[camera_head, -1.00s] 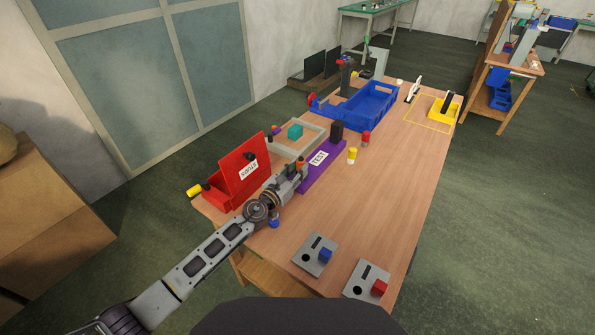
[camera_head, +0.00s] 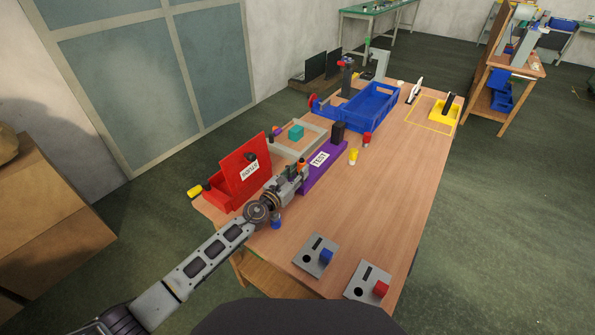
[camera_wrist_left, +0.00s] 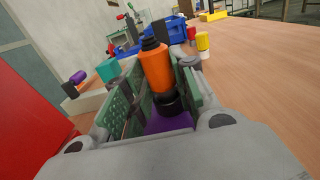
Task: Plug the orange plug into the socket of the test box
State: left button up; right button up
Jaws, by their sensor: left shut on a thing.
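The orange plug (camera_head: 301,162) stands roughly upright between the fingers of my left gripper (camera_head: 297,171). In the left wrist view, the orange plug (camera_wrist_left: 157,68) has a black upper end, and my left gripper (camera_wrist_left: 150,95) is shut on it. A black round part (camera_wrist_left: 168,102) shows just below the plug; I cannot tell whether it is the socket or whether the plug is seated in it. The purple test box (camera_head: 311,183), labelled TEST, lies at and under the gripper; part of it (camera_wrist_left: 170,122) shows between the fingers. My right gripper is not in view.
A red bin (camera_head: 238,172) with a label stands left of the gripper. A grey-rimmed tray with a teal block (camera_head: 296,132) lies behind. A black block (camera_head: 338,131) rises at the box's far end. Yellow (camera_head: 353,155) and red (camera_head: 367,139) cylinders stand to the right. The table's middle is clear.

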pick_arm(q)
jog(key=shift+s+d+f+p, duration=0.2)
jog(key=shift+f+p, duration=0.1)
jog(key=shift+f, duration=0.25)
dwell(0.4)
jog(key=shift+w+a+r, duration=0.1)
jog(key=shift+w+a, duration=0.05)
jog(key=shift+w, duration=0.15)
dwell(1.2)
